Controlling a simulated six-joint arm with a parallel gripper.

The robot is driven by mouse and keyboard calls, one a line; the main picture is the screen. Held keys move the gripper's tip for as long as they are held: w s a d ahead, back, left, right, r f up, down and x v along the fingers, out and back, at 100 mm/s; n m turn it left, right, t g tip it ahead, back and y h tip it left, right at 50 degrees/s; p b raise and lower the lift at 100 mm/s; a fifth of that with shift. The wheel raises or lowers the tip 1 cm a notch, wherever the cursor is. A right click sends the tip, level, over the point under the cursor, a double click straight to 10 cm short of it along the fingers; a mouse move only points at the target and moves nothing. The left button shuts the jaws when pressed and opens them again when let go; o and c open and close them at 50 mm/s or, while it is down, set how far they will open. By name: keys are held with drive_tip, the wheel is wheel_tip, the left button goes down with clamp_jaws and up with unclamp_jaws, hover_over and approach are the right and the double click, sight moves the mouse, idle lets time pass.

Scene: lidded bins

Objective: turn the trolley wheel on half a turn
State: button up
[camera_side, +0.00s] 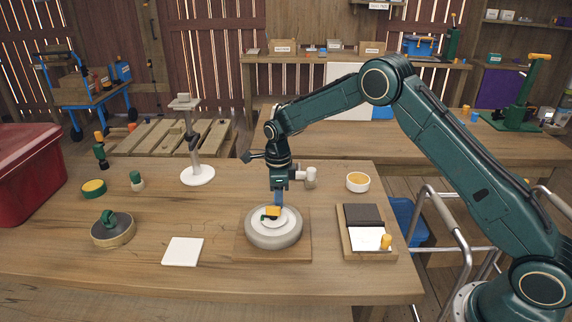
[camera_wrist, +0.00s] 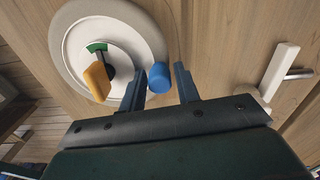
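The trolley wheel (camera_side: 274,238) is a grey disc with a white hub, lying flat on a square wooden board (camera_side: 243,254). In the wrist view, the wheel (camera_wrist: 152,38) fills the upper left. An orange block (camera_side: 272,211) and a green mark sit on its hub; the block (camera_wrist: 97,82) also shows in the wrist view. A blue round peg (camera_wrist: 160,77) stands near the wheel's rim there. My gripper (camera_wrist: 157,80) is open, pointing down over the wheel, with the peg showing between its fingertips. Gaps show beside the peg; contact cannot be told.
A tray with a dark pad and orange knob (camera_side: 386,241) lies to the right. A white tile (camera_side: 183,251) and a green-handled round lid (camera_side: 112,230) lie to the left. A white stand (camera_side: 197,176) and an orange-filled bowl (camera_side: 358,182) are behind.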

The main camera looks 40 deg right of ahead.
drive_tip(key=shift+r, duration=0.1)
wheel_tip(320, 180, up, 14)
drive_tip(key=shift+f, duration=0.2)
idle(0.4)
drive_tip(key=shift+r, duration=0.1)
